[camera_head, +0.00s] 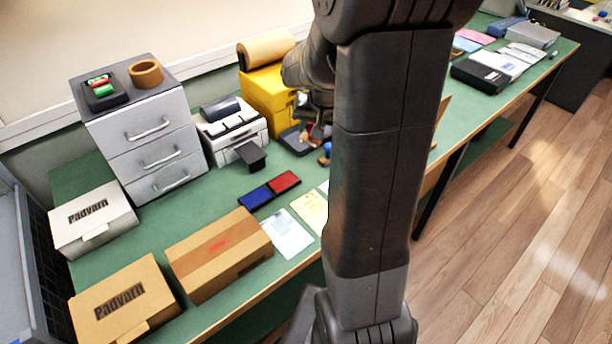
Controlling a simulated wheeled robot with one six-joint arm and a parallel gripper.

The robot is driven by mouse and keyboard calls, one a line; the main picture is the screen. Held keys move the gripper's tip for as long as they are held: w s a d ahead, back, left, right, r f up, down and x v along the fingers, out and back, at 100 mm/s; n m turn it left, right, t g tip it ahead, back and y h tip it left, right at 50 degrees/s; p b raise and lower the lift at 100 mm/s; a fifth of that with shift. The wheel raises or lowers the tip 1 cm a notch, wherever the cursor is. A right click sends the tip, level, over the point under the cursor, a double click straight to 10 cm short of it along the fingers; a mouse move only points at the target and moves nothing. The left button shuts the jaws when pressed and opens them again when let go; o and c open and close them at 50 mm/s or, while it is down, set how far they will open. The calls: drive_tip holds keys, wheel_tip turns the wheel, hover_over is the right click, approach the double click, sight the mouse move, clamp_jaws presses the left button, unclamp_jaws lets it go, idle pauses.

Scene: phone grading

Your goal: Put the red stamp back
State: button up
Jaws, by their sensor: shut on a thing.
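My gripper (314,118) is partly hidden behind my own arm, at the back middle of the table. It is shut on the red stamp (317,131), of which only a small red part shows just below the fingers. The red stamp is over or at the right side of a dark grey tray (291,142); I cannot tell whether it touches the tray. A blue stamp (327,149) is just in front, close to my arm's edge. A blue ink pad (255,197) and a red ink pad (284,182) lie side by side on the green table.
A white printer (233,139) and a yellow box (268,95) stand behind and left of the tray. A grey drawer unit (150,135) and cardboard boxes (218,255) fill the left. Papers (287,235) lie near the front edge. My arm hides the table's middle.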

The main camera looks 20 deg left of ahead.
drive_tip(key=shift+x, duration=0.9)
wheel_tip(320, 180, down, 9)
drive_tip(key=shift+s+d+f, duration=0.1)
drive_tip(key=shift+d+f, duration=0.1)
drive_tip(key=shift+f, duration=0.05)
drive_tip(key=shift+f+b, duration=0.2)
drive_tip(key=shift+b, duration=0.25)
drive_tip(key=o, duration=0.8)
drive_tip(key=shift+r, duration=0.1)
drive_tip(key=shift+r, duration=0.4)
drive_tip(key=v, duration=1.1)
drive_tip(key=shift+s+d+p, duration=0.2)
drive_tip(key=shift+s+p, duration=0.05)
drive_tip(key=shift+p, duration=0.05)
